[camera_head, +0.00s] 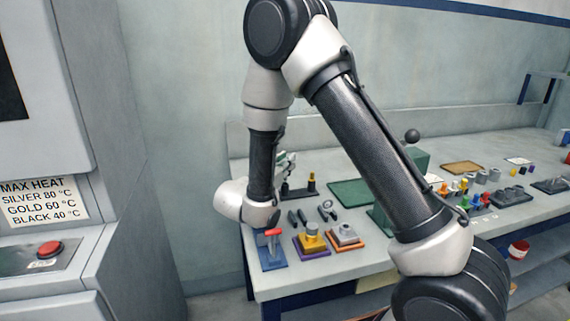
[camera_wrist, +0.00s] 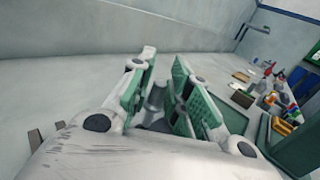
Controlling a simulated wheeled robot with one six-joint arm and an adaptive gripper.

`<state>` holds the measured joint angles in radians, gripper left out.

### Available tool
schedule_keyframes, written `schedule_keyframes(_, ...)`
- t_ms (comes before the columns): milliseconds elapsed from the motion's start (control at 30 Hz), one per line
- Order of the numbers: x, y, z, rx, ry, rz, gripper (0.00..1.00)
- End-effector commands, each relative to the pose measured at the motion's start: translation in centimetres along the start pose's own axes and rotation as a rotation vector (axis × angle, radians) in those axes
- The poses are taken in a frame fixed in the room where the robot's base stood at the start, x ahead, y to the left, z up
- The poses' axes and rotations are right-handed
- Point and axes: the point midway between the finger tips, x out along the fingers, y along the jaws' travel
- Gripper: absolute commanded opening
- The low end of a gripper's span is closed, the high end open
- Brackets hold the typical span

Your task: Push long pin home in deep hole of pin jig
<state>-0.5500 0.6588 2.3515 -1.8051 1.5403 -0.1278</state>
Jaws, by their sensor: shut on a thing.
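My gripper (camera_wrist: 160,85) shows in the wrist view with its two green-padded fingers on either side of a grey upright pin (camera_wrist: 155,100), and it is shut on it. The pin's lower end is hidden by the wrist housing. In the head view, my gripper (camera_head: 287,160) is partly hidden behind my arm, near the back left of the bench. A dark low block (camera_head: 297,192), perhaps the pin jig, lies just below it. A dark post with a yellow band (camera_head: 311,182) stands at the block's right end. I cannot tell how deep the held pin sits.
On the bench (camera_head: 375,262), a blue base with a red T-handle (camera_head: 273,245), a yellow block on a purple base (camera_head: 312,240) and a grey block on an orange base (camera_head: 345,237) stand in front. A green mat (camera_head: 349,193) lies to the right. Many small parts stand farther right.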

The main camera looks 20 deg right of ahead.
Motion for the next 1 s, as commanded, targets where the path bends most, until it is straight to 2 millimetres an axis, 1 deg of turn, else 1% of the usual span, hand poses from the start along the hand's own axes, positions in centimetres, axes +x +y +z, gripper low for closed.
schedule_keyframes(333, 0.0, 0.0, -0.2, 0.000, 0.000, 0.000, 0.00)
schedule_keyframes(1000, 0.0, 0.0, -1.8, 0.000, 0.000, 0.000, 0.00)
